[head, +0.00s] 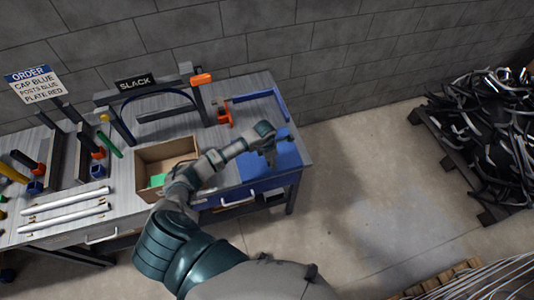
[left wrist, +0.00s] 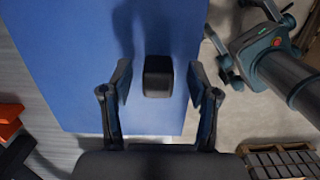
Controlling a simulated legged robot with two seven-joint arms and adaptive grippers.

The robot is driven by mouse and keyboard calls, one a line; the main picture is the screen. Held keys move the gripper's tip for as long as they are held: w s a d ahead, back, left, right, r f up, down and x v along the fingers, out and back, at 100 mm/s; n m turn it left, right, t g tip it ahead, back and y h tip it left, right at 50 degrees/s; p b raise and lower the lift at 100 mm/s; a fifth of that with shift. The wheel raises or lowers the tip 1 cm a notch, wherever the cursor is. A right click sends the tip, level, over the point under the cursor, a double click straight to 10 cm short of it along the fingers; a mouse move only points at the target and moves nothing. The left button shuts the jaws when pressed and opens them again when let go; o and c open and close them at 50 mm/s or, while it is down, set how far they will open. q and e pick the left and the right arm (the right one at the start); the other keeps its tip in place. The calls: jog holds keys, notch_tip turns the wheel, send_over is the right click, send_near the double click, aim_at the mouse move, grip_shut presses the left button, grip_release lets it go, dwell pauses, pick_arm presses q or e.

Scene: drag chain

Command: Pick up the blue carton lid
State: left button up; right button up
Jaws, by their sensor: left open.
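The blue carton lid, which I take to be the flat blue panel (head: 285,157), lies at the right end of the workbench. In the left wrist view the panel (left wrist: 70,60) fills much of the picture, with a dark block like a handle (left wrist: 158,76) standing on it. My left gripper (head: 268,154) is over the panel. In the left wrist view its open fingers (left wrist: 158,82) stand on either side of the dark block, with gaps on both sides. Contact in depth cannot be told. What looks like my right gripper (left wrist: 250,45) is at the upper right there, its jaws unclear.
An open cardboard carton (head: 145,160) with something green inside stands left of the panel. White rods (head: 65,211) lie at the left.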

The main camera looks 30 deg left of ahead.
pick_arm(q)
jog(key=shift+a, duration=0.3)
grip_shut()
jog(key=shift+d+r, duration=0.1)
jog(key=shift+d, duration=0.05)
